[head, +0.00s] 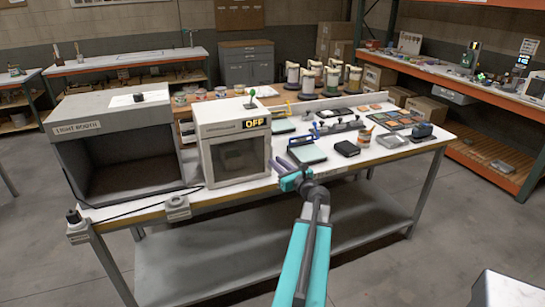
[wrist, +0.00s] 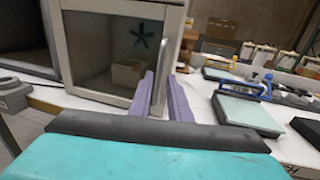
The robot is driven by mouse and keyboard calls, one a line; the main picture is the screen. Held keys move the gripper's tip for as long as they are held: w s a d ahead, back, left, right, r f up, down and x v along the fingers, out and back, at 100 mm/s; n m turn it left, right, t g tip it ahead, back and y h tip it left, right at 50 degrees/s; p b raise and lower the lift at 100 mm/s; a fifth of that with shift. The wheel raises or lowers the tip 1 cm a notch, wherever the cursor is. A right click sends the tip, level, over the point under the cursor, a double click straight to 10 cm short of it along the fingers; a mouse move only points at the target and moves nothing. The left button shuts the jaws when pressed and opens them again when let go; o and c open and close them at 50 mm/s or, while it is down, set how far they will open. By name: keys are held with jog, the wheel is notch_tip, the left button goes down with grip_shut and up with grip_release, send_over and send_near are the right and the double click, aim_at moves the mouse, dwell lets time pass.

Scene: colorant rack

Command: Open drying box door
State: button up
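A pale vertical handle (wrist: 162,60) is on the door's right side. My gripper (head: 277,165) is in front of the box's right side. In the wrist view its two purple fingers (wrist: 163,85) are apart, pointing at the handle, with the handle seen between them. Contact with the handle cannot be told.
A dark light booth (head: 120,145) stands left of the box. Right of the box, a blue-handled device with a pale plate (head: 306,150) stands close to my gripper. A black block (head: 347,148) and several small tools lie further right. Floor in front of the bench is clear.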

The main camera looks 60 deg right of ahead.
aim_at(271, 168)
jog(key=shift+p+x, duration=0.5)
jog(key=shift+x, duration=1.65)
grip_shut()
jog(key=shift+d, duration=0.35)
jog(key=shift+s+a+r, duration=0.1)
jog(key=shift+a, duration=0.35)
